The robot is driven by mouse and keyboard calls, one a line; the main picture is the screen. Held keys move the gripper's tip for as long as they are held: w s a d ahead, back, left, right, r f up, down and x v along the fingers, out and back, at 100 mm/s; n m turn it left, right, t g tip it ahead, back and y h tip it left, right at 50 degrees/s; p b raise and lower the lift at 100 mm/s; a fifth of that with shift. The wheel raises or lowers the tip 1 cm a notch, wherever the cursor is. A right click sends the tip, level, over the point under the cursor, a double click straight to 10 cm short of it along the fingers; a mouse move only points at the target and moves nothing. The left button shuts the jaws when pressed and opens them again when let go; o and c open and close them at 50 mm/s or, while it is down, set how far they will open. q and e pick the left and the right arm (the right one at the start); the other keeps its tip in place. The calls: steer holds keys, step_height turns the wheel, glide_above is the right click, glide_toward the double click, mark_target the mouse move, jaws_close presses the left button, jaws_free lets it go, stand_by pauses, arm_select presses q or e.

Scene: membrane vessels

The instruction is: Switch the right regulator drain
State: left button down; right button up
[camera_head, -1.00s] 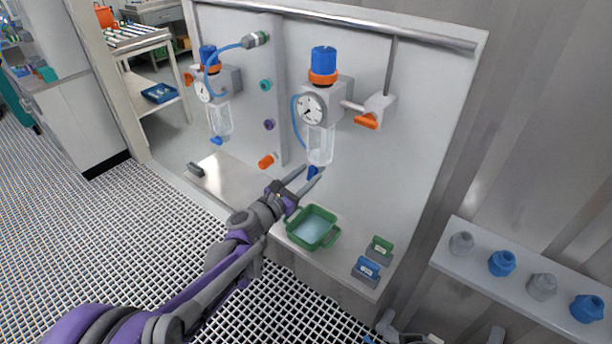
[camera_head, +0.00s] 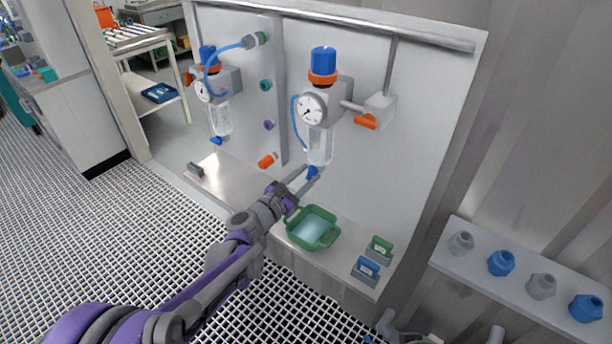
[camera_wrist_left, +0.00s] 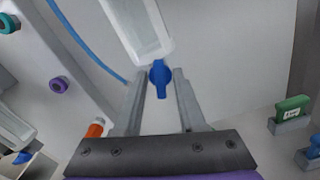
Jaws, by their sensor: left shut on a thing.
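The right regulator (camera_head: 322,105) is mounted on the white panel, with a blue cap, an orange ring, a round gauge and a clear bowl (camera_head: 320,148). Its blue drain (camera_head: 313,172) sticks out below the bowl. In the left wrist view the drain (camera_wrist_left: 159,80) lies between the fingertips, with its tab pointing toward the palm. My left gripper (camera_head: 308,178) is shut on the drain from below and in front. Finger contact is hard to see in the pictures. My right gripper is not in view.
A green tray (camera_head: 290,222) sits on the ledge below the drain. Green (camera_head: 380,248) and blue (camera_head: 366,268) labelled blocks stand to its right. An orange-handled valve (camera_head: 366,121) is right of the regulator. A second regulator (camera_head: 218,85) hangs at left.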

arm_select(q)
steer(key=m+p, duration=0.1)
steer(key=m, duration=0.6)
steer(key=shift+f, duration=0.1)
steer(key=m, duration=0.3)
steer(key=shift+s+d+m+p, duration=0.1)
steer(key=shift+m+p, duration=0.2)
steer(key=shift+p, duration=0.05)
steer(key=shift+f+m+p, duration=0.15)
steer(key=shift+m+p, duration=0.2)
steer(key=shift+m, duration=1.45)
steer(key=c, duration=0.9)
jaws_free()
steer(key=shift+o, duration=0.2)
